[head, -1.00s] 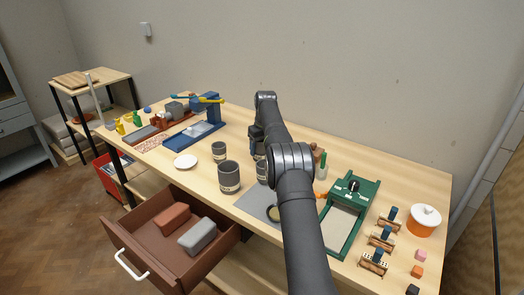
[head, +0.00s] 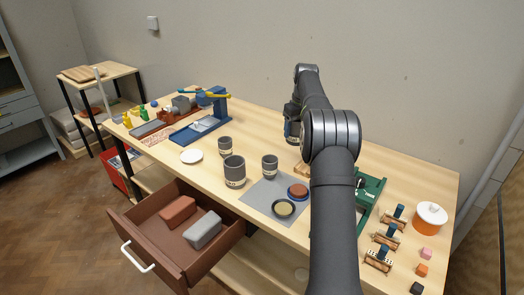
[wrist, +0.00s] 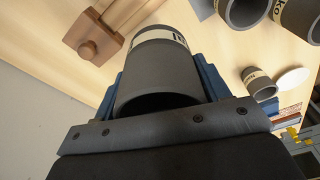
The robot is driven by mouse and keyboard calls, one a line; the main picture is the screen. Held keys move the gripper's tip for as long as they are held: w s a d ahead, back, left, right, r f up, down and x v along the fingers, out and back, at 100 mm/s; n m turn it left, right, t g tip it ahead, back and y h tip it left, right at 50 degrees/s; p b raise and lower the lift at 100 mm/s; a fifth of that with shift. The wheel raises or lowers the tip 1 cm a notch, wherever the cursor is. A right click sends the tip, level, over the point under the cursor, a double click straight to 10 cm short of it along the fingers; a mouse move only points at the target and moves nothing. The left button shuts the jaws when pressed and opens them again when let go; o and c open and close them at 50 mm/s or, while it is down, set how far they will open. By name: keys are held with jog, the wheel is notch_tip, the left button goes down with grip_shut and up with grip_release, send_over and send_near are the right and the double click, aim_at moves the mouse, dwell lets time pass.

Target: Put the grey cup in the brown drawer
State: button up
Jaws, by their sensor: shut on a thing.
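A dark grey cup with a cream band (wrist: 160,50) is held between the blue pads of my gripper (wrist: 162,76) in the wrist view. Its open mouth faces the wrist camera. In the head view my gripper (head: 292,124) is above the back of the table, and the held cup is mostly hidden there. The brown drawer (head: 196,262) is pulled open at the front left, below the tabletop. A red-brown block (head: 178,211) and a grey block (head: 202,231) lie inside it. My gripper is well to the right of and behind the drawer.
Three similar grey cups stand on the table: one rear (head: 225,147), one larger (head: 234,171), one right (head: 269,166). A white disc (head: 191,156) lies left of them. A grey mat (head: 262,198) holds round dishes. The drawer's front left floor is clear.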

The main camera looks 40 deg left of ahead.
notch_tip(320, 180, up, 5)
jog(key=n, duration=0.5)
send_over(174, 242)
jog(key=shift+g, duration=0.3)
notch_tip(174, 242, down, 33)
jog(key=shift+r, duration=0.2)
jog(key=shift+f, duration=0.2)
jog(key=o, duration=1.1)
jog(key=shift+d, duration=0.1)
jog(key=shift+r, duration=0.1)
